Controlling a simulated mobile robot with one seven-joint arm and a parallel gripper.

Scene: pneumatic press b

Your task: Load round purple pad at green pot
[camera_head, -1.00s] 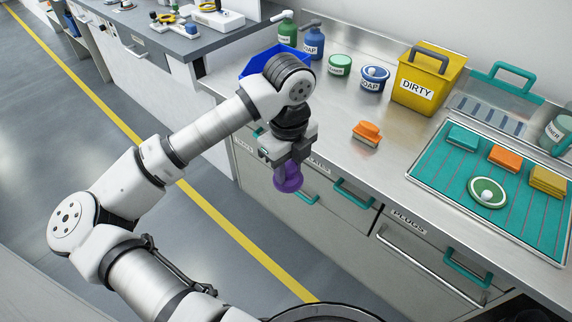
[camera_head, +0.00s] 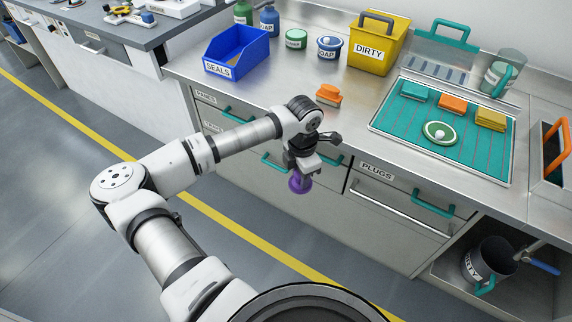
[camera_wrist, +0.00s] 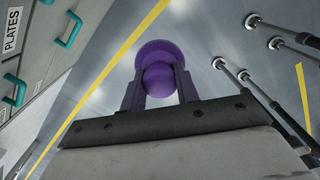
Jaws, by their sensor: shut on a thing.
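The round purple pad (camera_head: 299,184) hangs below my gripper (camera_head: 301,168), in front of the counter's drawer fronts and below the worktop edge. My gripper is shut on the pad's knob. In the wrist view the purple pad (camera_wrist: 155,52) shows its rounded knob between the two fingers of my gripper (camera_wrist: 159,90), with floor behind it. The green pot (camera_head: 296,39) stands upright on the steel worktop towards the back, with a white label on its front. It is far from my gripper, up and behind it. Its inside cannot be made out.
A yellow DIRTY bin (camera_head: 379,43) is farther right. An orange brush (camera_head: 329,95) lies nearer the edge. A teal mat (camera_head: 405,115) holds several pads.

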